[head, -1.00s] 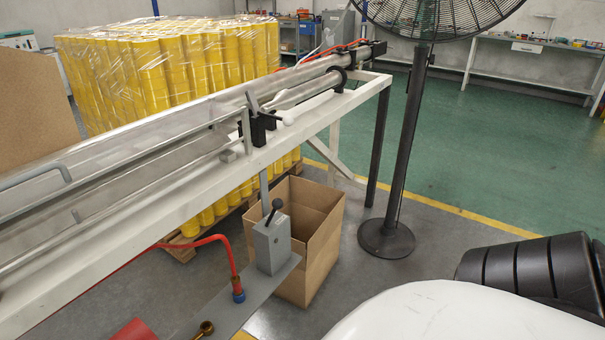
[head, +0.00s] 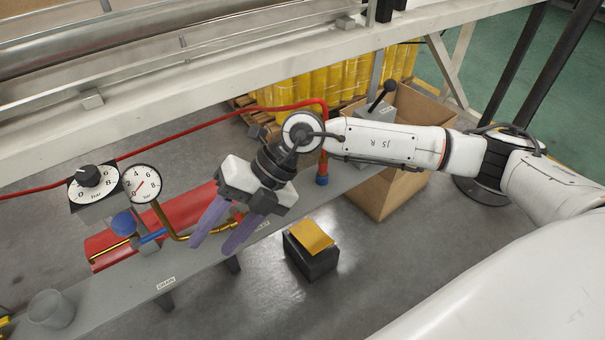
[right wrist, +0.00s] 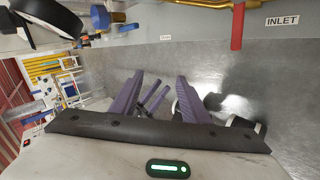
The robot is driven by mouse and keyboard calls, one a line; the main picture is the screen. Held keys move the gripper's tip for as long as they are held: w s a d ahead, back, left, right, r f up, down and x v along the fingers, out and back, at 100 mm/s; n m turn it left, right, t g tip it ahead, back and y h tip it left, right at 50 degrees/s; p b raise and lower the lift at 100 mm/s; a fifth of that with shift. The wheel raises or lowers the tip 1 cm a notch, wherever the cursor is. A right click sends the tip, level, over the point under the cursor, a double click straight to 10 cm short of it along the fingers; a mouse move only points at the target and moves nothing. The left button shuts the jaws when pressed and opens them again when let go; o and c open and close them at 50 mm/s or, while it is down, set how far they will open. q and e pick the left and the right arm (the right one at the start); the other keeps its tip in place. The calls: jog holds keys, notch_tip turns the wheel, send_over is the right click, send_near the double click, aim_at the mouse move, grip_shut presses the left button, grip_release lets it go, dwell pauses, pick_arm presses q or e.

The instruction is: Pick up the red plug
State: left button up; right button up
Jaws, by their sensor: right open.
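A short red cylindrical piece (right wrist: 237,26), which looks like the red plug, stands at the top of the right wrist view beside an "INLET" label. My right gripper (head: 211,247) has purple fingers and points down and left over the grey bench. In the right wrist view its fingers (right wrist: 160,76) are apart with nothing held between them, and the red piece is beyond them.
A red hose (head: 215,119) runs behind. A black box with a yellow top (head: 312,236) stands on the floor in front.

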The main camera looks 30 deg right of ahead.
jog(key=w+d+f+m+t+h+b, duration=0.1)
jog(key=w+d+h, duration=0.25)
jog(key=d, duration=0.45)
jog(key=w+d+f+t+h+b, duration=0.1)
jog(key=w+d+h, duration=0.25)
jog(key=d, duration=0.35)
jog(key=m+t+h, duration=0.2)
jog(key=h, duration=0.2)
send_near(323, 159)
jog(key=w, duration=0.1)
jog(key=shift+m, duration=0.3)
jog(key=x, duration=0.3)
jog(key=b+x, duration=0.1)
jog(key=x, duration=0.2)
jog(key=b+x, duration=0.1)
jog(key=x, duration=0.3)
jog(key=shift+s+d, duration=0.15)
jog(key=shift+d, duration=0.2)
pick_arm(q)
jog(key=shift+d+f+t, duration=0.15)
jog(key=shift+f, duration=0.45)
jog(key=shift+d+f+t, duration=0.15)
jog(key=shift+f, duration=0.45)
pick_arm(e)
jog(key=shift+c, duration=0.9)
grip_shut()
